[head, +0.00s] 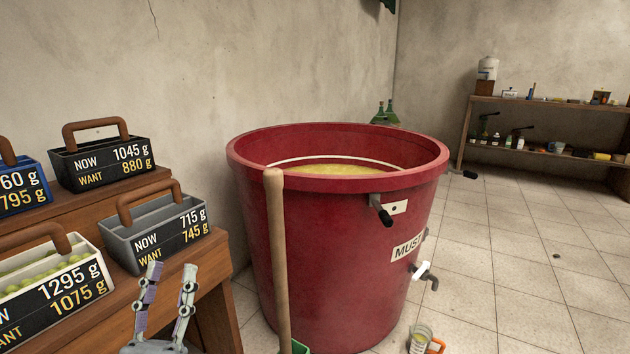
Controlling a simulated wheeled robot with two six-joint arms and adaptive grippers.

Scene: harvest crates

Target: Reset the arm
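My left gripper (166,300) shows at the bottom left, pointing up, with its two fingers apart and nothing between them. It is in front of the wooden stand (222,290) and below the grey crate (128,248), which reads NOW 715 g, WANT 745 g. The big red vat (340,270) stands to its right, apart from it. My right gripper is out of the picture.
A white crate (80,248) with green fruit, a black crate (70,170) and a blue crate (38,168) stand on the stepped stand. A wooden pole (277,250) stands before the vat. A jar (421,338) is on the floor. Open tiled floor (520,260) lies right; shelves (560,103) stand behind.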

